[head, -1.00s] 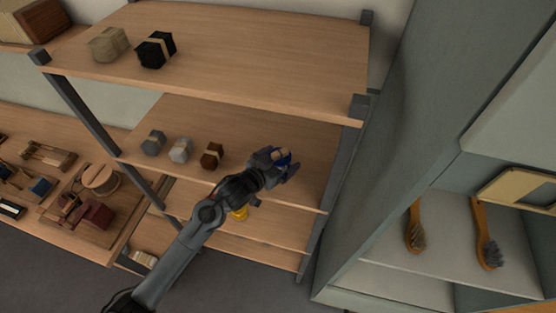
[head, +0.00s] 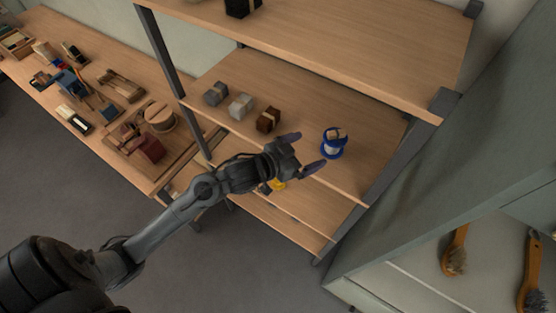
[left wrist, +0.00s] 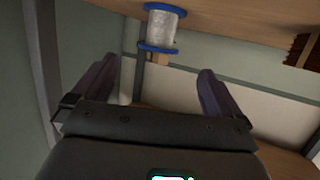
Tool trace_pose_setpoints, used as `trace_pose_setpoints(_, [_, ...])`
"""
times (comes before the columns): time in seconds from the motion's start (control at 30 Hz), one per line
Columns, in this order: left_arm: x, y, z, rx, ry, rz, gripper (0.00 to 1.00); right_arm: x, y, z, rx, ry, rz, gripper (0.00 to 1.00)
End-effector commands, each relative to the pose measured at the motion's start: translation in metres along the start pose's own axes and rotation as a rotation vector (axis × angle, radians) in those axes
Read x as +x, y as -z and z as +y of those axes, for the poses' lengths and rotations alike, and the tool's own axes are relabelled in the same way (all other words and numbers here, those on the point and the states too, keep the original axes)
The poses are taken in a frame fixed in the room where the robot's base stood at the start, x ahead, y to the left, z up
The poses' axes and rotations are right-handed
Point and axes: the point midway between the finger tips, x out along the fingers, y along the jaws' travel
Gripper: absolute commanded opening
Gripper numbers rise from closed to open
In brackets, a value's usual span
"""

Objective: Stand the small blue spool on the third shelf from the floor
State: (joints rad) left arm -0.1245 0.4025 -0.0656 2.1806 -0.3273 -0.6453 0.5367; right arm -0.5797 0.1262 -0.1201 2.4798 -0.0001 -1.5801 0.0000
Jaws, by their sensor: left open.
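The small blue spool (head: 334,144), with blue flanges and a pale wound middle, stands upright on the second shelf board from the top (head: 345,106), near its right end. In the left wrist view the spool (left wrist: 161,28) appears upside down against the board, beyond the fingers. My left gripper (head: 309,152) is open and empty, just in front of the spool at the shelf's front edge. In the left wrist view its two fingers (left wrist: 156,72) are spread wide, apart from the spool. My right gripper is not in view.
A grey block (head: 215,94), a pale block (head: 240,106) and a brown block (head: 268,119) sit left of the spool on the same board. A yellow item (head: 276,184) shows below. A grey post (head: 400,150) bounds the right. Brushes (head: 455,252) lie in a cabinet.

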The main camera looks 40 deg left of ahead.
Motion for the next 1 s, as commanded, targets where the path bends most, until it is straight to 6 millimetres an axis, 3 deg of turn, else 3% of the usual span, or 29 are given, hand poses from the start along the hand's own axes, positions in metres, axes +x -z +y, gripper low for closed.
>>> trace_pose_setpoints(0.17, [-0.015,-0.028,0.005,-0.002,0.047,-0.094,1.00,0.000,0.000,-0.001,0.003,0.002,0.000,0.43])
trace_pose_setpoints(0.27, [-0.035,-0.065,0.011,-0.006,0.103,-0.236,1.00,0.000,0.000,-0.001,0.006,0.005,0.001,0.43])
trace_pose_setpoints(0.4, [-0.083,-0.124,0.025,-0.017,0.159,-0.502,1.00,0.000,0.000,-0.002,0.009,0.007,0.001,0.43])
trace_pose_setpoints(0.6, [-0.153,-0.180,0.052,-0.047,0.144,-0.828,1.00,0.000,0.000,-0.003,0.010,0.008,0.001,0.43])
trace_pose_setpoints(0.77, [-0.182,-0.195,0.064,-0.063,0.118,-0.947,1.00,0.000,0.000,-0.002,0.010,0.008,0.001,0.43])
trace_pose_setpoints(1.0, [-0.185,-0.197,0.065,-0.063,0.113,-0.963,1.00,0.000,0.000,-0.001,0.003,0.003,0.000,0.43])
